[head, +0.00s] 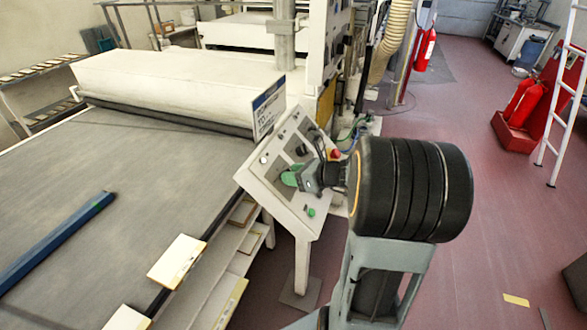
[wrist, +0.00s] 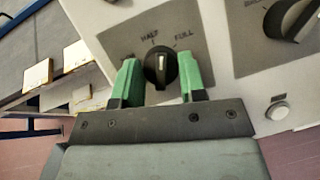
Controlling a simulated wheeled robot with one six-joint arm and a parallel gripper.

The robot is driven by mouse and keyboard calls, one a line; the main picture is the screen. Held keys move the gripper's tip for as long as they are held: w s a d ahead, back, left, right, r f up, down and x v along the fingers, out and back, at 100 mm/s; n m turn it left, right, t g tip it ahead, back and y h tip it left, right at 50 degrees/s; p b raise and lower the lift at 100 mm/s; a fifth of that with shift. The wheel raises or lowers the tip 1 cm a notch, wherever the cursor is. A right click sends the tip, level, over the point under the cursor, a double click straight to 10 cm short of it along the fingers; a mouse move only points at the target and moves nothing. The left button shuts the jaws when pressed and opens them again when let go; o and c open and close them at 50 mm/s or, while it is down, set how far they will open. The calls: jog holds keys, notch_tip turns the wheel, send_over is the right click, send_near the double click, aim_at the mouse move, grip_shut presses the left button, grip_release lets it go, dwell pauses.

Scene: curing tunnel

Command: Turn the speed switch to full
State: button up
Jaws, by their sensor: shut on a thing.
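The speed switch (wrist: 161,66) is a black round knob with a white pointer line, on a grey plate marked HALF and FULL. Its pointer aims roughly upward in the wrist view, between the HALF and FULL labels; the exact setting is hard to read. My gripper (wrist: 160,82) has its green fingers on both sides of the knob and is shut on it. In the head view my gripper (head: 291,177) is at the sloped white control panel (head: 262,186) and hides the knob.
A second black knob (wrist: 292,17) and a white button (wrist: 278,111) are near on the panel. A sign (head: 268,106) stands behind it. The conveyor (head: 130,155) lies to the left with boards (head: 177,261). The red floor (head: 500,220) at right is mostly open.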

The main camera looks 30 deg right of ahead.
jog(key=m+h+p, duration=0.1)
jog(key=m, duration=0.1)
jog(key=m+p, duration=0.2)
jog(key=m, duration=0.1)
jog(key=shift+a+r+h, duration=0.1)
jog(key=shift+r+h, duration=0.1)
jog(key=shift+h, duration=0.2)
jog(key=shift+f+m+h+p, duration=0.1)
jog(key=shift+m+h+p, duration=0.5)
jog(key=shift+m+p, duration=0.7)
jog(key=shift+m, duration=0.5)
jog(key=o, duration=0.9)
jog(key=v, duration=1.4)
jog(key=shift+a+p, duration=0.15)
jog(key=shift+p, duration=0.15)
jog(key=shift+f, duration=0.1)
